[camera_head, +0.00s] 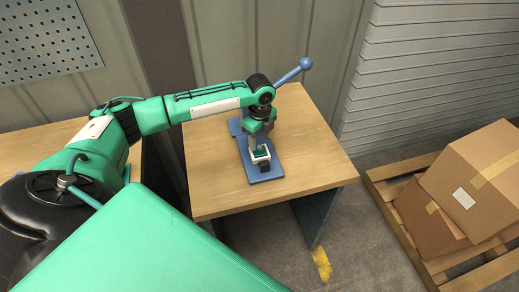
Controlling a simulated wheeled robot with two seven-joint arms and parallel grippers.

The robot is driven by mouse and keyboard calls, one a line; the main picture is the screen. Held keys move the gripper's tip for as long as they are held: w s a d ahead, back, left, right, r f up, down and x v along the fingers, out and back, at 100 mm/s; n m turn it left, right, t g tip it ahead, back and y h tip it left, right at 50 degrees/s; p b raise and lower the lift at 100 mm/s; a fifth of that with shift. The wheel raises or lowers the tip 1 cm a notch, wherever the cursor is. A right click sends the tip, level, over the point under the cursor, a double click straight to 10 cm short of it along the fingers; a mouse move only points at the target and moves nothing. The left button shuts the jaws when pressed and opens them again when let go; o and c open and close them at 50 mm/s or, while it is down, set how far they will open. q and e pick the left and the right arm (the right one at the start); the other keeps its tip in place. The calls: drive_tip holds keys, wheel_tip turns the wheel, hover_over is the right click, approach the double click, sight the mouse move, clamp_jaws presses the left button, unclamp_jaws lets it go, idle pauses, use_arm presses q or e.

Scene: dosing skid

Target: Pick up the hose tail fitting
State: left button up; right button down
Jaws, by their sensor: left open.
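My left gripper (259,149) is open and points down over a blue fixture (266,174) on the wooden table. The fixture has a flat blue base, and a blue lever with a round knob (305,63) rises behind my wrist. A small white and dark block with a teal top (260,157) sits at the fingertips, above the base. I cannot tell whether the fingers touch it. I cannot make out the hose tail fitting for certain; my gripper and wrist hide part of the fixture. My right gripper is not in view.
The wooden table (310,165) is bare around the fixture. Cardboard boxes (480,178) lie on a wooden pallet (402,207) on the right. A second wooden surface (40,145) and a perforated panel (45,38) are at the left. A wall stands close behind the table.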

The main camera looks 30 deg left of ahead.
sight(260, 146)
use_arm(q)
drive_tip(key=shift+f, duration=1.55)
drive_tip(key=shift+c, duration=0.4)
drive_tip(key=shift+a, duration=0.1)
drive_tip(key=c, duration=1)
drive_tip(key=shift+r, duration=0.15)
